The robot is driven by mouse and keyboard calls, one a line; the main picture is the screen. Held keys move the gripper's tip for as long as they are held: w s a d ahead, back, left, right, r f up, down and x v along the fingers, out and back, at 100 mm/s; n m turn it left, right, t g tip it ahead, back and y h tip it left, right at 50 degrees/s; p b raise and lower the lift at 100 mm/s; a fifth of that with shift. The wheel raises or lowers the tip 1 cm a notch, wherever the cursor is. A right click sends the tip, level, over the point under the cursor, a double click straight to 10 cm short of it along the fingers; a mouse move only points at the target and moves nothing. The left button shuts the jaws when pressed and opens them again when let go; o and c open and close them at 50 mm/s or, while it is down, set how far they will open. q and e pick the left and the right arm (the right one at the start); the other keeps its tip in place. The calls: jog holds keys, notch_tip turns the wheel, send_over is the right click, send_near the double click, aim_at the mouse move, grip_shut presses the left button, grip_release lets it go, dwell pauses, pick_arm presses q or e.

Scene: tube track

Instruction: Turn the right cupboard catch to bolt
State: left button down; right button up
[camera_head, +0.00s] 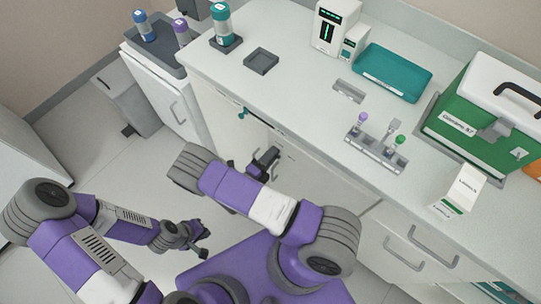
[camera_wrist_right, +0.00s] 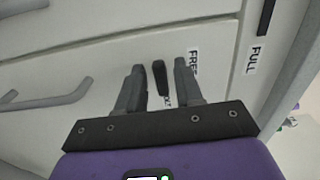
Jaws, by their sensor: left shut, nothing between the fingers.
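The catch (camera_wrist_right: 160,77) is a short dark lever on the pale cupboard front in the right wrist view. It stands roughly upright in the picture, between the fingertips of my right gripper (camera_wrist_right: 160,82). The fingers are apart, with a gap visible on each side of the catch. A "FREE" label (camera_wrist_right: 194,64) is partly covered by the right-hand finger, and another label (camera_wrist_right: 167,101) beside the catch is mostly hidden. In the head view my right gripper (camera_head: 266,160) is at the cupboard front below the counter, and it hides the catch. My left gripper (camera_head: 201,250) is shut and empty, low over the floor.
A grey handle (camera_wrist_right: 45,101) and a "FULL" label (camera_wrist_right: 253,61) show in the right wrist view. A teal knob (camera_head: 244,112) is on the front farther left. The counter (camera_head: 300,100) above carries a tube rack (camera_head: 376,151), a teal tray (camera_head: 393,72) and a green case (camera_head: 470,125).

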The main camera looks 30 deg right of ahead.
jog(key=v, duration=0.7)
jog(key=shift+s+a+b, duration=0.1)
jog(key=shift+a+b, duration=0.15)
jog(key=shift+b, duration=0.1)
dwell(0.4)
